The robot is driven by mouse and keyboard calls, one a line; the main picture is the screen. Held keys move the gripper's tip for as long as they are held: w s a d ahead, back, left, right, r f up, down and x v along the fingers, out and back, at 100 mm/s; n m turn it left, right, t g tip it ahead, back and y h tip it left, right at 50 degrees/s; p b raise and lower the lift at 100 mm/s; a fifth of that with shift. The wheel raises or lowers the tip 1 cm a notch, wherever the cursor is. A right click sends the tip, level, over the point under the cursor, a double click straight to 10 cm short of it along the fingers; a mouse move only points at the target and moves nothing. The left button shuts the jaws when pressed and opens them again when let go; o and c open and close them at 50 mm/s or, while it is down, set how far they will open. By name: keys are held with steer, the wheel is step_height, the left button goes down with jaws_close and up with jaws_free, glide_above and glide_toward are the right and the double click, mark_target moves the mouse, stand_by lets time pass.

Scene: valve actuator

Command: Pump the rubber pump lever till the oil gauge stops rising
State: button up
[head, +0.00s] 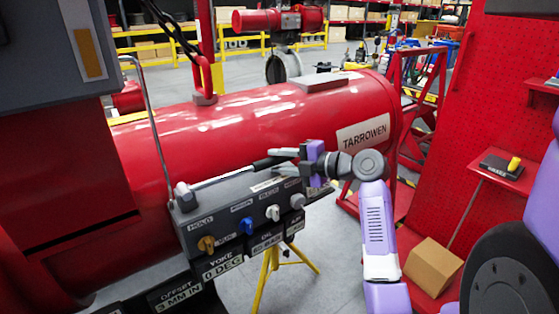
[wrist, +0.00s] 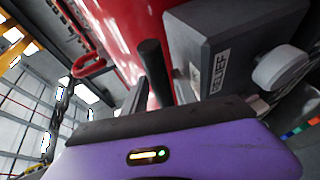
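The pump lever (head: 222,178) is a thin pale bar rising to the right from the top of a dark grey control box (head: 190,228), with a black rubber grip at its end. The grip (wrist: 152,72) stands up ahead of my gripper in the wrist view. My gripper (head: 280,162) is at the grip's end in the head view. Its fingers look apart, one above and one below the grip; firm contact cannot be made out. A readout marked OIL (head: 266,243) is on the box's lower front; its value is too small to read.
The box front has yellow (head: 206,243), blue (head: 247,225) and white knobs (head: 272,212); a grey RELIEF knob (wrist: 281,67) is close right of my gripper. A large red TARROWEN cylinder (head: 250,115) lies behind. A yellow stand (head: 265,280) is below; a red pegboard (head: 500,110) stands right.

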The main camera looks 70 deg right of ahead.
jaws_close()
steer(key=shift+s, duration=0.1)
stand_by(1.2)
